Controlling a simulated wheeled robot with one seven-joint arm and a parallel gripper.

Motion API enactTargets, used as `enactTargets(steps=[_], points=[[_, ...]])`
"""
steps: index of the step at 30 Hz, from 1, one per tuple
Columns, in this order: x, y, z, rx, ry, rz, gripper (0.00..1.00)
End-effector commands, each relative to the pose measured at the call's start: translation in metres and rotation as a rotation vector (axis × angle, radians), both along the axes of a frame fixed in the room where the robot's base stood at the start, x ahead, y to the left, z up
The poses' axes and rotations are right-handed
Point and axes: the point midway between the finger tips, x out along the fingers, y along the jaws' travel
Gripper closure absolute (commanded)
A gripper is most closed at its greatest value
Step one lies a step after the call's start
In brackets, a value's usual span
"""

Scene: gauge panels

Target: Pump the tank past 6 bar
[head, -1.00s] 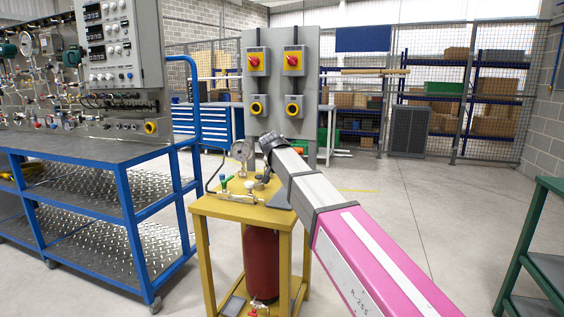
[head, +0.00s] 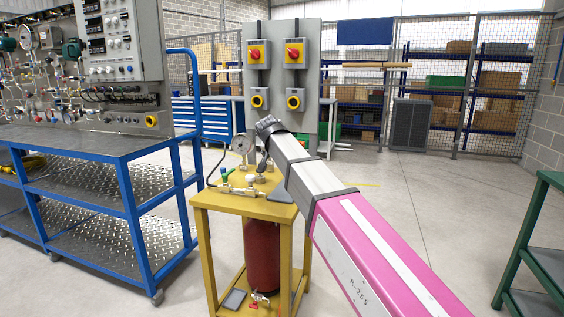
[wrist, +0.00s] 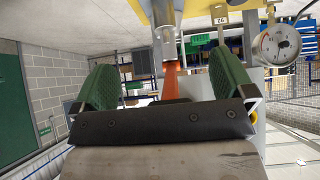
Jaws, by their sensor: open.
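A yellow stand (head: 225,204) holds a dark red tank (head: 262,255) under its top. A round pressure gauge (head: 243,145) stands upright on it and also shows in the wrist view (wrist: 277,43); its reading is too small to tell. My gripper (wrist: 163,70) has green pads set wide apart. An orange-red bar (wrist: 172,80), perhaps the pump handle, shows between the pads with a silver cylinder (wrist: 167,45) above it; I cannot tell if either pad touches it. In the head view my arm's end hides the fingers and part of the stand's top.
A blue workbench (head: 80,143) with instruments stands left. A grey panel (head: 308,125) with red and yellow switches rises behind the stand. A green table (head: 545,235) stands at the right edge. The floor between is clear.

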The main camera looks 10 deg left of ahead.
Motion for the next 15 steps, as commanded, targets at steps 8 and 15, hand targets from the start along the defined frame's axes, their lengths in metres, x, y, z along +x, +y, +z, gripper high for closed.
enactTargets(steps=[8,15], points=[[-0.031,0.002,0.033,0.001,0.001,0.001,0.0],[-0.039,0.003,0.041,0.0,0.002,0.0,0.0]])
